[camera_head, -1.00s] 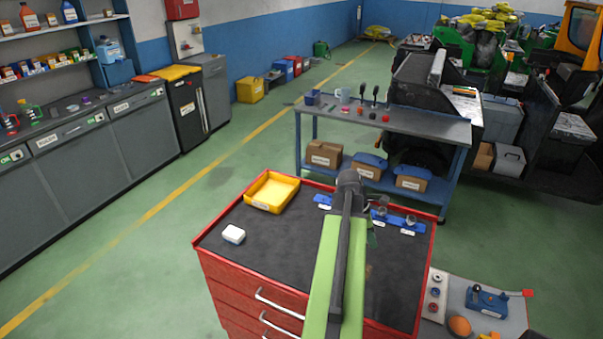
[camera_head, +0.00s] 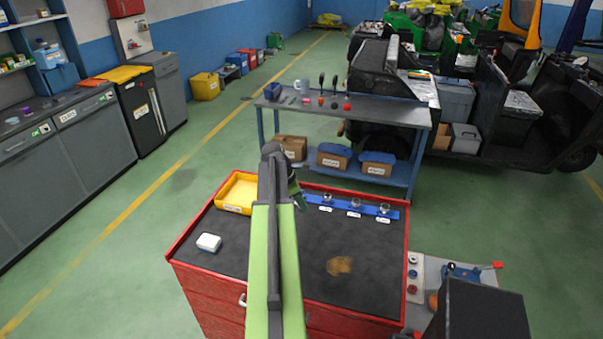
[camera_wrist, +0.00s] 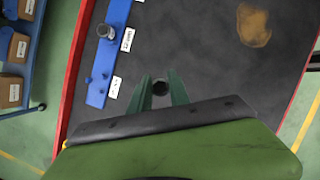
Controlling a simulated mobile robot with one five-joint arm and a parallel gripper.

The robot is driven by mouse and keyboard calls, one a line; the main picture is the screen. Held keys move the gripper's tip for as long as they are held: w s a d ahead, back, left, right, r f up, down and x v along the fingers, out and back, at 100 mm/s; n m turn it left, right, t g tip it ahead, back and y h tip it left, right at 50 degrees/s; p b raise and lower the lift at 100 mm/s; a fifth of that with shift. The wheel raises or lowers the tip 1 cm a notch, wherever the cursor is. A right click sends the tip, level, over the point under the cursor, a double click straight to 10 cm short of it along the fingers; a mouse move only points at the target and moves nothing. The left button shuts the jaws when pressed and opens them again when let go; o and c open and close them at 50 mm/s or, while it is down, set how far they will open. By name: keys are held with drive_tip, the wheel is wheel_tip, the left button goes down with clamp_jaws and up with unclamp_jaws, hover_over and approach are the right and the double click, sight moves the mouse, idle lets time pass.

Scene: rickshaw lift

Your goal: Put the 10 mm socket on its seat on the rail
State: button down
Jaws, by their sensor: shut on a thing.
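The blue rail (camera_head: 340,204) lies along the far edge of the cart's dark top, with several metal sockets standing on it and white labels in front. My gripper (camera_wrist: 160,90) is shut on a small dark round socket (camera_wrist: 160,88), seen end-on between the green fingers. Its size marking cannot be read. In the wrist view the rail (camera_wrist: 119,18) is left of my gripper, with one seated socket (camera_wrist: 106,31) and bare blue pegs (camera_wrist: 96,78) near its lower end. The held socket is apart from the rail. In the head view my arm hides part of the rail's left end.
A yellow tray (camera_head: 236,207) and a white box (camera_head: 208,242) sit on the red cart's left side. A brown stain (camera_head: 340,265) marks the open mat. A blue workbench (camera_head: 345,113) stands behind the cart. A grey side table (camera_head: 428,290) is at right.

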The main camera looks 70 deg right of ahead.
drive_tip(key=w+d, duration=0.2)
drive_tip(key=d, duration=0.5)
drive_tip(key=w+d+r+p, duration=0.1)
drive_tip(key=w+d, duration=0.2)
drive_tip(key=d, duration=0.4)
drive_tip(key=shift+w+d+r+m, duration=0.15)
drive_tip(key=shift+w+r+m, duration=0.05)
drive_tip(key=shift+r+m, duration=0.1)
drive_tip(key=shift+f, duration=0.15)
wheel_tip(320, 180, down, 6)
drive_tip(key=b, duration=0.6)
drive_tip(key=shift+f+b, duration=0.35)
drive_tip(key=shift+b, duration=0.05)
drive_tip(key=shift+f, duration=0.1)
idle(0.3)
